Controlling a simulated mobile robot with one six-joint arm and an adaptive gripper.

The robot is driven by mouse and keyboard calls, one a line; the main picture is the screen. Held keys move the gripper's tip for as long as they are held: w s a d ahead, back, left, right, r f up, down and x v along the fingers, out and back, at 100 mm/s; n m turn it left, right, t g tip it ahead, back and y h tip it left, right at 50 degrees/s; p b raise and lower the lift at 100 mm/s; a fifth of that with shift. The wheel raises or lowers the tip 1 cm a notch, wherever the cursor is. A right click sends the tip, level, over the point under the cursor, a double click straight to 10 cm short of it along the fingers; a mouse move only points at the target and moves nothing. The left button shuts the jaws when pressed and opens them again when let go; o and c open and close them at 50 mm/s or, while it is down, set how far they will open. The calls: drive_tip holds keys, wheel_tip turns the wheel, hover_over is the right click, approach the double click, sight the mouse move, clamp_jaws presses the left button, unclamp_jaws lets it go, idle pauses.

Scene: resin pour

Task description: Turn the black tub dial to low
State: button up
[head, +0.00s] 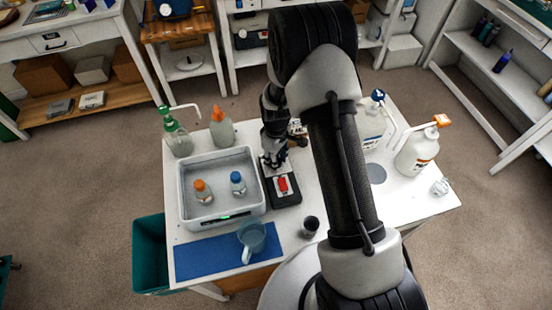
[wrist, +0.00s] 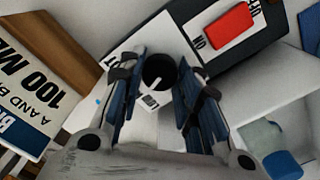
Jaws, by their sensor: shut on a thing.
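My gripper (head: 273,160) points down beside the right edge of the white tub (head: 186,212). In the wrist view its two blue-padded fingers (wrist: 158,76) are on either side of the black dial (wrist: 159,71), shut on it. In the head view the dial is hidden by my gripper.
A black box with a red switch (head: 283,185) stands close to my gripper. The tub holds an orange-capped bottle (head: 202,191) and a blue-capped bottle (head: 237,182). A clear jug (head: 252,238) stands on the blue mat (head: 200,255). A small black-topped jar (head: 310,226) is nearby.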

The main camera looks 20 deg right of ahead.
drive_tip(key=n, duration=0.5)
drive_tip(key=shift+n+b, duration=0.3)
drive_tip(key=shift+n, duration=0.4)
drive_tip(key=o, duration=1.1)
wheel_tip(320, 180, up, 12)
idle(0.5)
